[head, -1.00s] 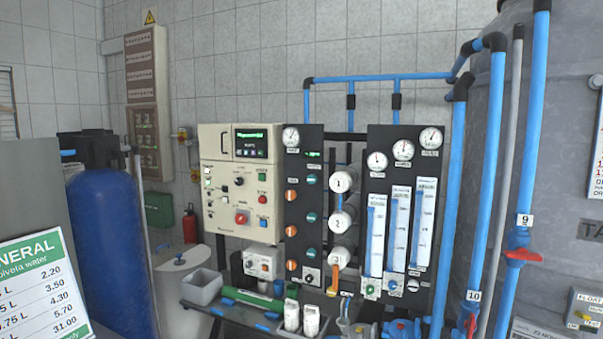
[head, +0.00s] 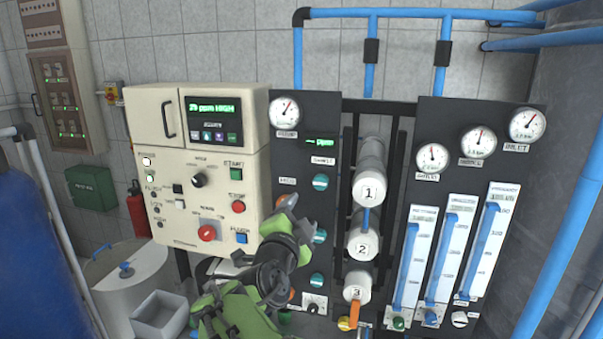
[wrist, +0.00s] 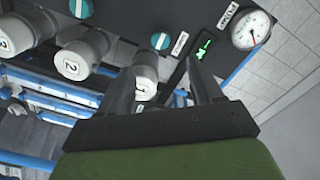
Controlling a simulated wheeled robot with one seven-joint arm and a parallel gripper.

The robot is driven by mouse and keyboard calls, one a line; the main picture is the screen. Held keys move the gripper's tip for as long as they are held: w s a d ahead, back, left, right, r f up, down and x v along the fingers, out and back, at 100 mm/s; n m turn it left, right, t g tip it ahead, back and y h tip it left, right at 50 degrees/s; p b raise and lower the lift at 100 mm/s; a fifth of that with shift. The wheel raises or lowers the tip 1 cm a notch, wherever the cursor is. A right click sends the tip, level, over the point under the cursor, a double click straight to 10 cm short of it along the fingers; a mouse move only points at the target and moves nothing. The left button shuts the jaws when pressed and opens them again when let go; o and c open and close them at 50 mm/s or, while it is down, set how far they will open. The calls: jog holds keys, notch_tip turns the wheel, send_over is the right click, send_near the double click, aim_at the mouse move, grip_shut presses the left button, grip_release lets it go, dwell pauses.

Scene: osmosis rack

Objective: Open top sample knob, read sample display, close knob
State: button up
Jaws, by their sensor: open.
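The black panel (head: 330,110) carries a column of teal knobs, the top teal knob (head: 320,182) sitting under a small label. Above it is a small green sample display (head: 320,142); its reading is too small to make out. My gripper (head: 297,215) is in front of the panel, below and left of the top teal knob, apart from it. In the wrist view my gripper (wrist: 160,66) has its two fingers spread with nothing held. The top teal knob (wrist: 160,40) and lit display (wrist: 203,48) lie beyond the fingertips. My arm hides most of the orange knob column.
The cream control box (head: 205,165) with a lit display (head: 213,107) stands left of the panel. White numbered cylinders (head: 368,188) stick out to the right. Flow tubes (head: 447,260) and gauges (head: 433,157) are further right. A grey bin (head: 160,318) is at lower left.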

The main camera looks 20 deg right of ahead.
aim_at(321, 184)
jog(key=p+x, duration=0.2)
jog(key=x, duration=0.2)
jog(key=p+x, duration=0.2)
jog(key=x, duration=0.3)
jog(key=d+r+p+x, duration=0.1)
jog(key=x, duration=0.3)
jog(key=shift+d+p, duration=0.35)
jog(key=shift+p, duration=0.05)
jog(key=shift+w+d+f, duration=0.15)
jog(key=shift+w+f, duration=0.05)
jog(key=shift+w, duration=0.1)
jog(key=shift+s, duration=0.1)
jog(key=c, duration=1.1)
jog(key=shift+o, duration=0.2)
